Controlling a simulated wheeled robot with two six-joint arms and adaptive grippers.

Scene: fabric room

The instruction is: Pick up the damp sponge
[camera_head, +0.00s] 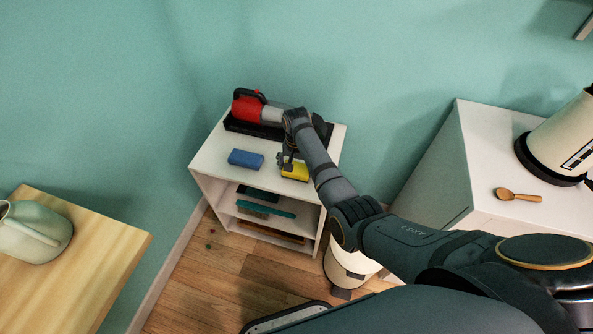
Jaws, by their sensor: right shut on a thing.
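A yellow sponge (295,172) with a dark layer lies at the front right of the top of a small white shelf unit (213,158). A blue sponge (246,159) lies to its left on the same top. I cannot tell by sight which one is damp. My right gripper (287,163) reaches down at the yellow sponge and is shut on it; the wrist hides part of the sponge and the fingertips are small. My left gripper is not in view.
A red and grey handheld tool (250,108) lies in a black tray at the back of the shelf top. Lower shelves hold a teal-handled brush (265,208). A white bin (346,268) stands at right. A wooden spoon (517,195) lies on the right cabinet.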

